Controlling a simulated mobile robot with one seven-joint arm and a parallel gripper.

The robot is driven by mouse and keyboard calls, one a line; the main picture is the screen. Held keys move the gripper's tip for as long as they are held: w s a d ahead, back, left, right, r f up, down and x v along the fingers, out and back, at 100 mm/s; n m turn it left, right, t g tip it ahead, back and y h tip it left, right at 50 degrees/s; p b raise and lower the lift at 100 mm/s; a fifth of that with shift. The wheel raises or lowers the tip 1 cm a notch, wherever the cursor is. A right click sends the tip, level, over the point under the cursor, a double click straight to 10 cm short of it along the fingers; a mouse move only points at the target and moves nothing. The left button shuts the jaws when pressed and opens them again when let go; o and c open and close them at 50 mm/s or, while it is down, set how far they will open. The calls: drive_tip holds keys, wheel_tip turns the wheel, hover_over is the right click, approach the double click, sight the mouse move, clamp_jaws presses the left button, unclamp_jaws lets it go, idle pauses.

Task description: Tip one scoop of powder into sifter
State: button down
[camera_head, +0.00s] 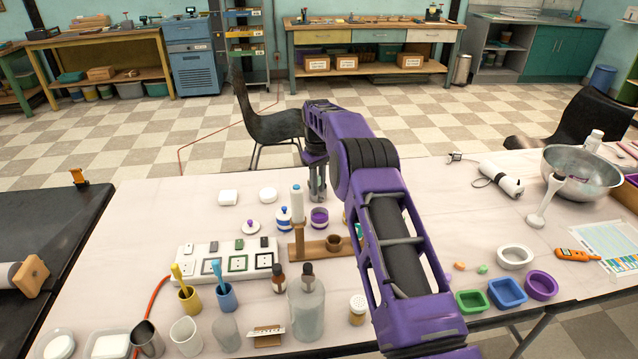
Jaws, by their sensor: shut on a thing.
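My gripper (317,188) points down over the back middle of the white table, with its fingers closed. What it holds is too small and too shaded to make out. Just below it stands a small jar with purple contents (319,217); I cannot tell whether the held thing touches it. A white jar with blue bands (284,220) stands left of it. A white lid with a purple knob (252,227) lies farther left. I cannot pick out a scoop or a sifter for certain; my purple arm hides part of the table to the right of the jar.
A tall white bottle (297,205) stands close left of my gripper, by a wooden stand (322,246). Dropper bottles, cups and a white multi-part block (228,262) fill the front left. A metal bowl (582,172) and coloured moulds are right.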

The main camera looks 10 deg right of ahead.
sight(318, 200)
wheel_tip(318, 200, down, 8)
drive_tip(key=b, duration=0.4)
drive_tip(key=shift+f, duration=0.25)
drive_tip(key=shift+s+f, duration=0.2)
idle(0.6)
drive_tip(key=shift+r, duration=0.1)
drive_tip(key=shift+w+r+p, duration=0.2)
drive_tip(key=shift+r+p, duration=1.95)
drive_tip(key=shift+r, duration=2.4)
drive_tip(key=shift+s+d, duration=0.1)
